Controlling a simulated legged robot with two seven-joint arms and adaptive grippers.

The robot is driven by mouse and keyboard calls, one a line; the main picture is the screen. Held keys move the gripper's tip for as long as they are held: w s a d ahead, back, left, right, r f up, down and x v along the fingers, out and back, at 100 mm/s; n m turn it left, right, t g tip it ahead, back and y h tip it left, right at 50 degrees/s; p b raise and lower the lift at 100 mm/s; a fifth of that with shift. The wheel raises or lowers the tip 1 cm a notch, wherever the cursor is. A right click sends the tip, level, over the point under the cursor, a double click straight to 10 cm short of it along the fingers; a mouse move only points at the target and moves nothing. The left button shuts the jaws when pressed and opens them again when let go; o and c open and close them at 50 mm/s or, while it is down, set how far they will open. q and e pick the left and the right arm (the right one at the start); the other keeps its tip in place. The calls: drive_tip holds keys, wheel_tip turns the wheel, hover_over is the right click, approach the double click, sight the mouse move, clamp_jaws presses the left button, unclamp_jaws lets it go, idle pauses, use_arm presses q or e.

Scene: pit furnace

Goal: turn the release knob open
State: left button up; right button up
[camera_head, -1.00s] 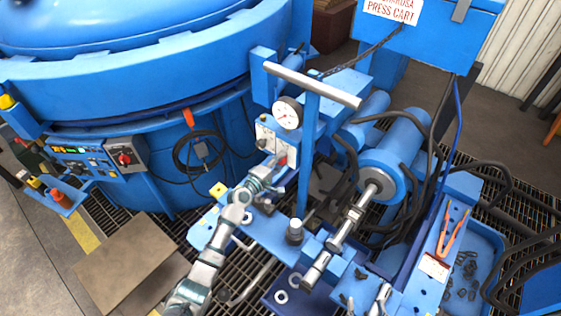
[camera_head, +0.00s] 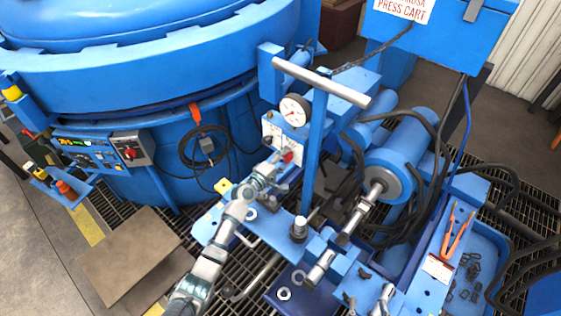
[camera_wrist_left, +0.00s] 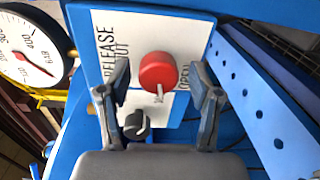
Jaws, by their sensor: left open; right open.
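The red release knob (camera_wrist_left: 158,71) sits on a white panel (camera_wrist_left: 110,25) lettered "RELEASE" and "(OPEN)" in the left wrist view. My left gripper (camera_wrist_left: 161,88) is open, one finger on each side of the knob, with visible space between fingers and knob. In the head view, the red knob (camera_head: 287,156) shows at the tip of my left gripper (camera_head: 277,163), which partly covers the panel. My right gripper (camera_head: 386,294) shows small at the bottom edge of the head view; its fingers are hard to make out.
A black knob (camera_wrist_left: 137,124) sits on the same panel. A round gauge (camera_head: 294,110) stands above it. A blue post with a grey crossbar (camera_head: 320,84) rises right of the panel. A blue cylinder (camera_head: 398,165) and hoses lie further right. Orange-handled pliers (camera_head: 459,232) lie in a tray.

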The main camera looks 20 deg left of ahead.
use_arm(q)
drive_tip(key=v, duration=1.1)
drive_tip(key=shift+s+a, duration=0.3)
drive_tip(key=shift+s, duration=0.05)
drive_tip(key=shift+f, duration=0.1)
